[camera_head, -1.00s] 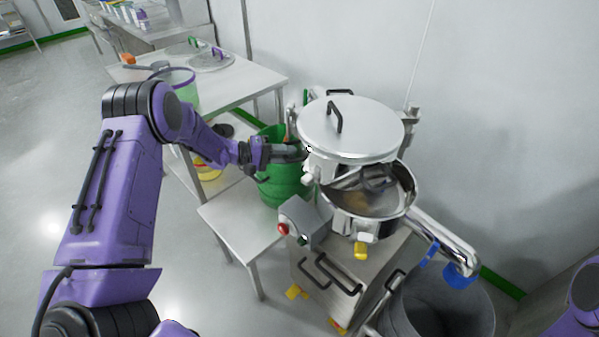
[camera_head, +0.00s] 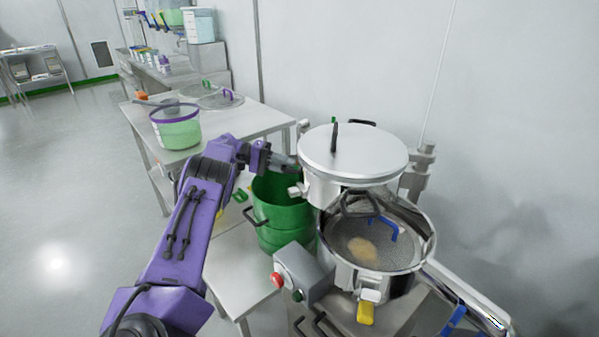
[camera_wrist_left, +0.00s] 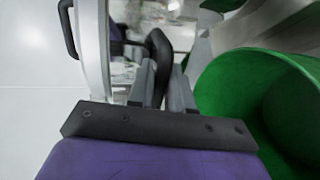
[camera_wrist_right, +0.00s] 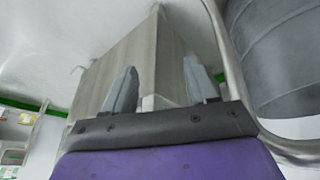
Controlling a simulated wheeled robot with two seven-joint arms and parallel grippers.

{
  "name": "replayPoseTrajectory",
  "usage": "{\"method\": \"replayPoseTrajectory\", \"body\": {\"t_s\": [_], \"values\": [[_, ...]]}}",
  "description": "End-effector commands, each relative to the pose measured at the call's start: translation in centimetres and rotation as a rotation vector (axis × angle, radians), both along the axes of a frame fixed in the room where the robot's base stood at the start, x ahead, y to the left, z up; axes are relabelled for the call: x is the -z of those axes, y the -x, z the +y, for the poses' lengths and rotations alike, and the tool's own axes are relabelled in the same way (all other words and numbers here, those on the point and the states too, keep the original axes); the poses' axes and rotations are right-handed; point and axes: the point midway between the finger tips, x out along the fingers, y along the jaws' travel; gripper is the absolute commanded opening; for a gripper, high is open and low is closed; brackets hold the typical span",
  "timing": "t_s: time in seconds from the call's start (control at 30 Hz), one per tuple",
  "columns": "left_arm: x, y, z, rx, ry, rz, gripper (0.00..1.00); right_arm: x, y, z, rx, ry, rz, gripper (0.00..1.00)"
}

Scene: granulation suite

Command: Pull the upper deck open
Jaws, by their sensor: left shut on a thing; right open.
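The upper deck (camera_head: 322,191) is a round steel drum with a flat lid (camera_head: 352,152) that has black handles. It is offset toward the back of the lower deck (camera_head: 425,252), leaving much of the mesh screen (camera_head: 400,257) uncovered, with a blue handle and a tan powder patch on it. My left gripper (camera_head: 290,163) is at the drum's left side. In the left wrist view its fingers (camera_wrist_left: 158,85) are closed on a black handle (camera_wrist_left: 158,50) beside the steel wall. My right gripper (camera_wrist_right: 160,92) is open and empty, in front of a steel cabinet (camera_wrist_right: 140,58).
A green bin (camera_head: 285,215) stands left of the drum, close to my left gripper. A control box (camera_head: 303,272) with red and green buttons sits at front left. A steel table (camera_head: 245,122) holds a green-filled bucket (camera_head: 176,130). The wall is close behind.

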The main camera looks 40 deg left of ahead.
Motion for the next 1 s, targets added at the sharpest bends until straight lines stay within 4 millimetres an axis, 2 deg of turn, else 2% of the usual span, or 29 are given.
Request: {"method": "replayPoseTrajectory", "body": {"t_s": [0.47, 0.5, 0.53, 0.87, 1.0], "values": [[0.1, -0.1, 0.2, 0.009, -0.001, 0.003, 0.0, 0.2, 0.0, 0.0, 0.0, 0.0, 0.0, 0.57], [0.1, -0.1, 0.1, 0.009, -0.001, 0.003, 0.26, 0.2, 0.0, 0.0, 0.0, 0.0, 0.0, 0.57], [0.1, -0.1, 0.1, 0.009, -0.001, 0.003, 0.36, 0.2, 0.0, 0.0, 0.0, 0.0, 0.0, 0.57], [-0.1, -0.1, 0.1, 0.006, -0.001, 0.001, 0.37, 0.1, 0.0, 0.0, 0.0, 0.0, 0.0, 0.57], [-0.5, -1.0, -1.6, 0.004, 0.003, 0.0, 0.37, -1.0, 0.0, 0.0, 0.0, 0.0, 0.0, 0.57]]}}
